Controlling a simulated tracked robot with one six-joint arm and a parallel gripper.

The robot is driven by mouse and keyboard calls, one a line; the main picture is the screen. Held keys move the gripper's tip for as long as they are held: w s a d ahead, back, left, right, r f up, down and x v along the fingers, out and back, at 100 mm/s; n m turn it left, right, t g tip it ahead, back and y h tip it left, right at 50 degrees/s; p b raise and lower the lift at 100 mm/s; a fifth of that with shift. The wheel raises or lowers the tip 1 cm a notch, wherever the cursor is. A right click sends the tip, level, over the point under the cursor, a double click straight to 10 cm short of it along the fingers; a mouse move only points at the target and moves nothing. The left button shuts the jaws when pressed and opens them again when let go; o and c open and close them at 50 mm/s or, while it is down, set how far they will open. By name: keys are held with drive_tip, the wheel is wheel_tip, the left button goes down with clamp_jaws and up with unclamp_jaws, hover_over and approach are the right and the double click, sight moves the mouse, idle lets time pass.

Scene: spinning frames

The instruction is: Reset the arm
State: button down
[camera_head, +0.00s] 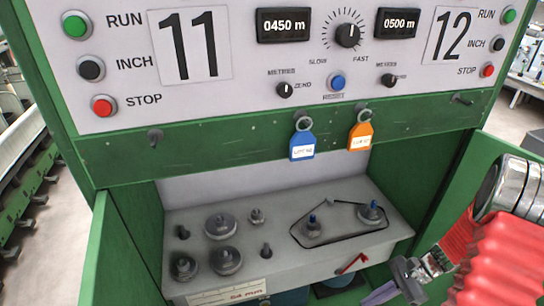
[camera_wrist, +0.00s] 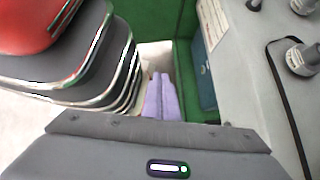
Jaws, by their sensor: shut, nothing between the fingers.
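My gripper (camera_head: 408,280) is at the lower right of the head view, at the end of my red-sleeved arm. It is low, near the right front of the open compartment under the control panel. In the wrist view its two purple fingers (camera_wrist: 161,80) lie side by side, shut with nothing between them. The fingers are small and partly hidden in the head view. Whether they touch anything cannot be told.
A grey shelf (camera_head: 270,235) holds gears, posts and a black belt (camera_head: 335,238) around two blue-topped spindles. A green door (camera_head: 508,165) stands open at the right. A blue tag (camera_head: 302,146) and an orange tag (camera_head: 361,135) hang from the green rail above.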

drive_tip(key=s+a+r+n+t+h, duration=0.2)
drive_tip(key=s+a+r+n+h, duration=0.1)
drive_tip(key=r, duration=0.8)
drive_tip(key=s+a+r+n+t+h, duration=0.2)
drive_tip(key=a+r+n, duration=0.3)
drive_tip(key=r+n, duration=0.3)
drive_tip(key=s+a+r+n+t+h, duration=0.3)
drive_tip(key=a+r+n, duration=0.2)
drive_tip(key=r, duration=0.9)
drive_tip(key=shift+s+n+h, duration=0.35)
drive_tip(key=shift+n+h, duration=0.05)
drive_tip(key=shift+n, duration=0.2)
drive_tip(key=c, duration=2.5)
unclamp_jaws()
